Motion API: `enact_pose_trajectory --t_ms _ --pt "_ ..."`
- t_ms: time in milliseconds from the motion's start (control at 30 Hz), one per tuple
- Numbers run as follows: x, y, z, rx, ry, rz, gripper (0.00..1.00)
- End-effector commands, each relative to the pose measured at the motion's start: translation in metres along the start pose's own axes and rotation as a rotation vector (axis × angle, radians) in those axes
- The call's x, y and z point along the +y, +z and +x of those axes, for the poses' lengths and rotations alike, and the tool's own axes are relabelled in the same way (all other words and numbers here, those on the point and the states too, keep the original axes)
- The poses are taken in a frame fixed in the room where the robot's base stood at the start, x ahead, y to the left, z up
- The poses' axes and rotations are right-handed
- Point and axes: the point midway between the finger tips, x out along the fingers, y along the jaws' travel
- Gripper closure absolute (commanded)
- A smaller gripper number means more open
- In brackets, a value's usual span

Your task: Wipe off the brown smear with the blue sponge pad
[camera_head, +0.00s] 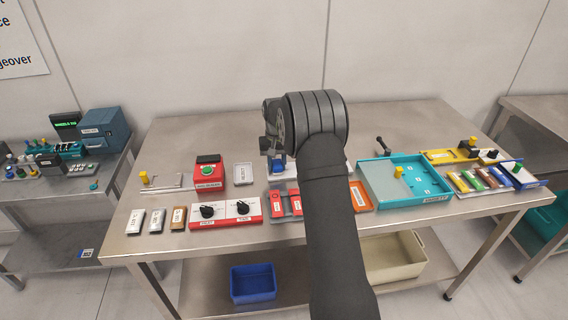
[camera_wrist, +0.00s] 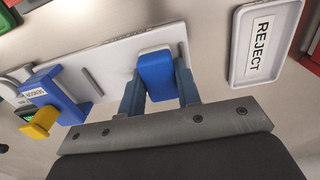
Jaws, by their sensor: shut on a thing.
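The blue sponge pad (camera_wrist: 157,77) has a pale upper edge. It sits between the two fingers of my gripper (camera_wrist: 160,72) in the wrist view, and the gripper is shut on it. The pad is over a white plate (camera_wrist: 108,62); I cannot tell whether it touches it. In the head view a bit of blue (camera_head: 277,164) shows beside my arm, which hides the fingers and most of that spot. I see no brown smear in either view.
The "REJECT" tray (camera_wrist: 240,70) lies beside the plate. A blue sensor block (camera_wrist: 62,92) with a yellow part stands at the plate's other end. In the head view, a red box with a green button (camera_head: 209,176) and a teal tray (camera_head: 378,190) flank the arm. The table's back is mostly clear.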

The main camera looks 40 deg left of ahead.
Motion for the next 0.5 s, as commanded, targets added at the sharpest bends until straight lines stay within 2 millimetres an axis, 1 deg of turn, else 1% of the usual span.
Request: enact_pose_trajectory --t_ms 33,67,133,167,267,500 --pt "-0.005 0.0 -0.002 0.0 -0.005 -0.001 0.88" --pt "-0.004 0.0 -0.001 -0.001 -0.006 -0.001 0.88" --pt "-0.005 -0.001 -0.02 0.005 -0.006 -0.001 0.88" --pt "-0.005 -0.001 -0.024 0.004 -0.006 -0.001 0.88" --pt "-0.004 0.0 -0.031 0.001 -0.006 -0.001 0.88" --pt "-0.003 0.0 -0.053 0.002 -0.005 0.0 0.88"
